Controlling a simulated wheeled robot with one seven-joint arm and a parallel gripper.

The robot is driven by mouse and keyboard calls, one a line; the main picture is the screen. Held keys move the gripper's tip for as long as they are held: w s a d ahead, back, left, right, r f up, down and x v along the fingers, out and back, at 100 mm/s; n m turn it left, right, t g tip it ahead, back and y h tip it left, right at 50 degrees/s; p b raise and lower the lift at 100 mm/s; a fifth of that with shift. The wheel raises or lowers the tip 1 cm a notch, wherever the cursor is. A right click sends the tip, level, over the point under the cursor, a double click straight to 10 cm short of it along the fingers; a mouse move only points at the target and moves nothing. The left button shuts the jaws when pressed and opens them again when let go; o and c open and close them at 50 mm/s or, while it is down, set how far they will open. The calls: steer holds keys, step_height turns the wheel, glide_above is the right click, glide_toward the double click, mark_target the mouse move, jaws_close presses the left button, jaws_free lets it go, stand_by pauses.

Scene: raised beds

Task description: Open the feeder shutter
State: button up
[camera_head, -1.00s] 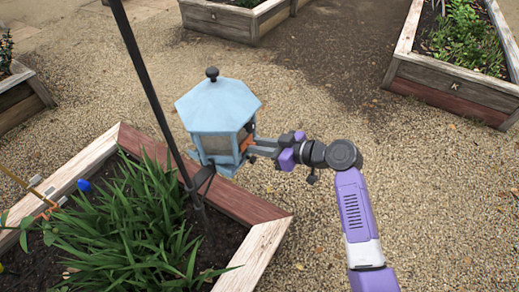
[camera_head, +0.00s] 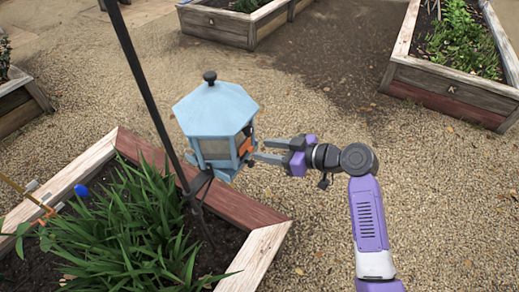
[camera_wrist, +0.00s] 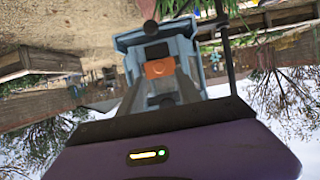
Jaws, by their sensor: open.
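A wooden raised bed (camera_head: 262,240) with long-leaved plants (camera_head: 130,235) lies below the feeder. The dark pole (camera_head: 150,90) rises on the feeder's left. Other beds (camera_head: 450,88) stand farther back.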

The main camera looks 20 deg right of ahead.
steer(key=shift+v, duration=2.2)
